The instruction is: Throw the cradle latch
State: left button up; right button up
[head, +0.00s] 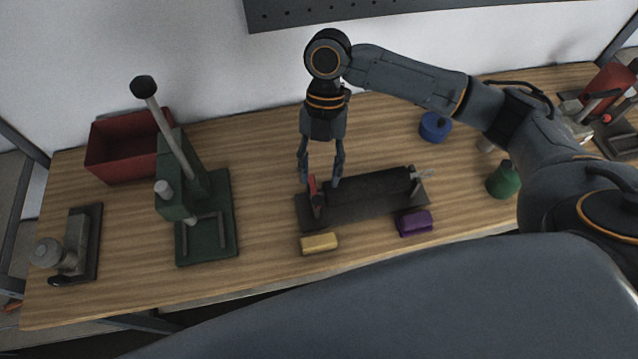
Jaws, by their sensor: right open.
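A dark cradle (370,198) lies on the wooden bench, with a dark bar along it and a light metal piece at its right end. A red latch lever (316,197) stands near the cradle's left end. My right gripper (322,181) points down over that end, fingers apart, with the red lever close to its fingertips. I cannot tell whether the fingers touch the lever. My left gripper is not in view.
A yellow block (319,243) and a purple block (414,223) lie in front of the cradle. A green lever press (204,215), red bin (118,153) and grey device (75,245) stand left. A blue round item (435,126) and green bottle (503,180) stand right.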

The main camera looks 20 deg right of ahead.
jog(key=v, duration=0.7)
jog(key=shift+s+f, duration=0.1)
